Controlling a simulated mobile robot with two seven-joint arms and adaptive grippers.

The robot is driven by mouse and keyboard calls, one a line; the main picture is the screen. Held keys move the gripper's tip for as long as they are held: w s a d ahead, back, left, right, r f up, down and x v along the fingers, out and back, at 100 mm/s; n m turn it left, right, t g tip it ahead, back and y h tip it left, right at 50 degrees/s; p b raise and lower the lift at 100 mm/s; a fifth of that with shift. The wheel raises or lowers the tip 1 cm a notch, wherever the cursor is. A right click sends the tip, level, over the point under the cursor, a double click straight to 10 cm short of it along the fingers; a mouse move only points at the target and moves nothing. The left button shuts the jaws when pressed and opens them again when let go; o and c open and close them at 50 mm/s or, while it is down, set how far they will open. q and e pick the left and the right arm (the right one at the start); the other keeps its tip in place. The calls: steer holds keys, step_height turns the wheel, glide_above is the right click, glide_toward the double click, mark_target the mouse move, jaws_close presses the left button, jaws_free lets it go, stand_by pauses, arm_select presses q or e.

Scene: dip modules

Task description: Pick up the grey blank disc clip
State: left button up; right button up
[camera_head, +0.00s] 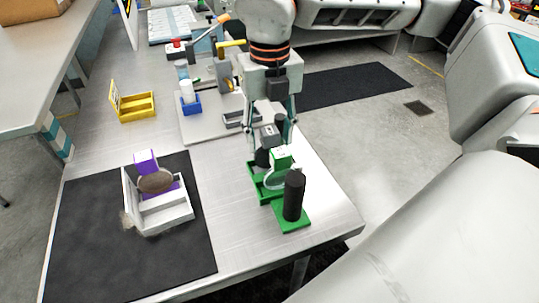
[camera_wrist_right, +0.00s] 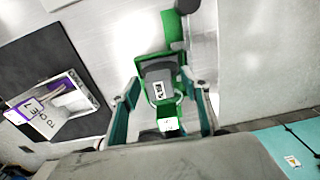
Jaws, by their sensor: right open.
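My right gripper (camera_head: 270,150) points down over the green holder (camera_head: 254,181) on the right side of the table. It is open. In the right wrist view, a grey piece with a white label (camera_wrist_right: 166,74) lies between the spread fingers of the right gripper (camera_wrist_right: 159,85), over green parts. It looks like the grey clip, but I cannot tell whether the fingers touch it. In the head view the arm and fingers partly hide it. My left gripper is not in view.
A black cylinder (camera_head: 293,196) stands on a green base close in front of my right gripper. A white tray (camera_head: 165,218) with a purple part and a brownish disc (camera_head: 156,180) sits on the black mat (camera_head: 90,245). A yellow box (camera_head: 137,107) stands farther back.

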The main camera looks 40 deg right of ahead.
steer(key=shift+f, duration=0.1)
jaws_close()
